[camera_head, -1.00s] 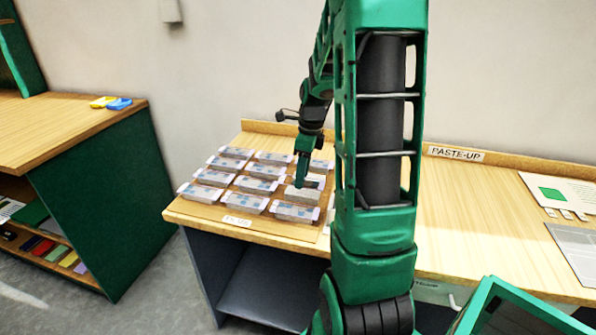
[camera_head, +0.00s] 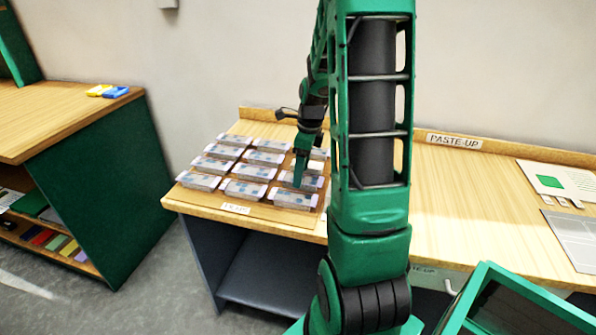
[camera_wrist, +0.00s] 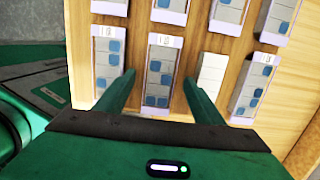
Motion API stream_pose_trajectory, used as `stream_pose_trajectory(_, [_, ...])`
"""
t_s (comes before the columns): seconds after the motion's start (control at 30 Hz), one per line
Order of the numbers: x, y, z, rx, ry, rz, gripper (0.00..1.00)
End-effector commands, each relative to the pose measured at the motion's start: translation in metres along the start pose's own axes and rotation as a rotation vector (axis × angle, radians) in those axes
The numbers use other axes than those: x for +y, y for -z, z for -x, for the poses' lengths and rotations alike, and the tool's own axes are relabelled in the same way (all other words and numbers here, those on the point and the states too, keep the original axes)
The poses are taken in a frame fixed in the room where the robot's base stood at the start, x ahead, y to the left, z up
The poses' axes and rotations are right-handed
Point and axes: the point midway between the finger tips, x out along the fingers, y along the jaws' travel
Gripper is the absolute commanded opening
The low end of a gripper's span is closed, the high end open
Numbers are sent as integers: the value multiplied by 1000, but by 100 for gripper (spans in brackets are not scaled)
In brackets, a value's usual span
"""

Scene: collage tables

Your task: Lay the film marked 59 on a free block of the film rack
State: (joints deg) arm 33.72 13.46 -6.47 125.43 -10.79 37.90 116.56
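The film rack (camera_head: 263,211) stands at the left end of the paste-up table and holds rows of blocks with films on them. My gripper (camera_head: 299,184) is low over the right-hand column of the rack. In the wrist view my gripper (camera_wrist: 158,78) is open, its fingers apart on either side of a film (camera_wrist: 157,75) with lavender ends and blue squares. This film lies on a block, with gaps to both fingers. Its number is too small to read surely. A bare pale block (camera_wrist: 211,74) is just right of the right finger; it shows white behind my gripper in the head view (camera_head: 316,167).
Neighbouring films (camera_wrist: 110,55) and (camera_wrist: 252,86) lie close on both sides of the fingers. A side table (camera_head: 60,115) stands at the left.

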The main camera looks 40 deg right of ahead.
Motion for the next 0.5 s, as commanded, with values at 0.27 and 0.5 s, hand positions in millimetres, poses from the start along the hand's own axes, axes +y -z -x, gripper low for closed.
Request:
stream_pose_trajectory(0.27, [0,0,1,0,0,0,62])
stream_pose_trajectory(0.5, [-1,-1,29,-2,5,1,62])
